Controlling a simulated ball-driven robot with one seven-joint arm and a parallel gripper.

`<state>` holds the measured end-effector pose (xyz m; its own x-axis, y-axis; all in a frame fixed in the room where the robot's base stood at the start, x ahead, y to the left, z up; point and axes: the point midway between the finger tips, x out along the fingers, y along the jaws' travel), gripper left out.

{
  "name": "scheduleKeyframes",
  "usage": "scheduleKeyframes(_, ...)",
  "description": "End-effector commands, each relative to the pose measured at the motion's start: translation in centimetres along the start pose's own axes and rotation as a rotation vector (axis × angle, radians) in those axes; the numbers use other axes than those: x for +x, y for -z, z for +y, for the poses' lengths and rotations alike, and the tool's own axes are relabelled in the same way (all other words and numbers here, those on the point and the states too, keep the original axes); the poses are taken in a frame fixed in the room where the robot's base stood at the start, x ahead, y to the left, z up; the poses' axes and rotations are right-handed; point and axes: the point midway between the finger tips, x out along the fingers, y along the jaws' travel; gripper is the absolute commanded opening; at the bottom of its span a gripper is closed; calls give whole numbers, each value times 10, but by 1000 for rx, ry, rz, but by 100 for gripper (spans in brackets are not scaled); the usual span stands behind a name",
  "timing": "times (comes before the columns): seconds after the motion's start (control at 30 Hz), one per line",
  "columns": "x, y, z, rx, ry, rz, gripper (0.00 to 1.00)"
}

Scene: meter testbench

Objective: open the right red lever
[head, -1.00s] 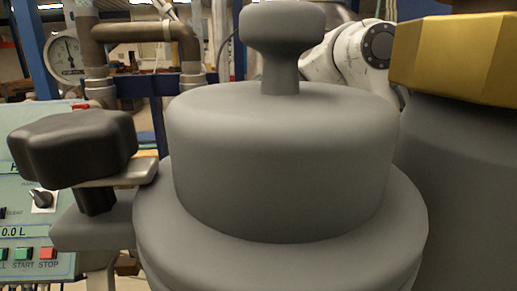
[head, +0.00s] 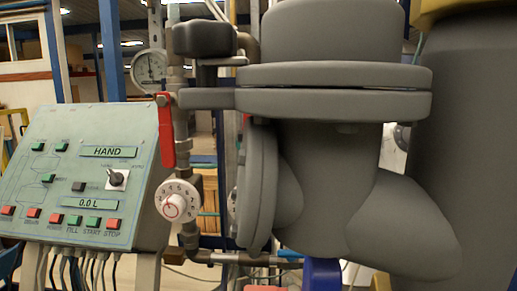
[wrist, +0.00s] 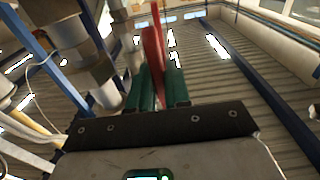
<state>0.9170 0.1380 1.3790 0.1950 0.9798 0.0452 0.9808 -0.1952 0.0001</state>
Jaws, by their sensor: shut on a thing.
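In the wrist view my gripper (wrist: 158,88) has its two green fingers shut on a red lever (wrist: 153,48), which sticks out beyond the fingertips. In the head view my gripper is hidden. One red lever (head: 166,132) hangs straight down on a pipe beside the control panel. A small red piece (head: 246,119) shows farther right, mostly hidden behind the grey valve body. I cannot tell from the head view whether it is part of the held lever.
The large grey valve body (head: 345,105) blocks much of the head view. A control panel (head: 80,165) stands at the left, a white numbered dial (head: 178,200) beside it, and a gauge (head: 149,67) above. Pipes (wrist: 102,75) run left of my gripper.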

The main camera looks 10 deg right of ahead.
Motion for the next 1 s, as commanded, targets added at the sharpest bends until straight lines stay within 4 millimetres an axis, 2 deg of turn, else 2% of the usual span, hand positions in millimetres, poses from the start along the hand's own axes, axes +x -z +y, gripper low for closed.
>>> scheduleKeyframes(0.47, 0, 0, 1, 1, -3, 16, 0)
scheduleKeyframes(0.5, 0, 0, 1, 1, -3, 16, 19)
scheduleKeyframes(0.7, 0, 0, 1, 1, -1, 15, 38)
scheduleKeyframes(1.0, 1, 3, 0, -1, 0, 14, 38)
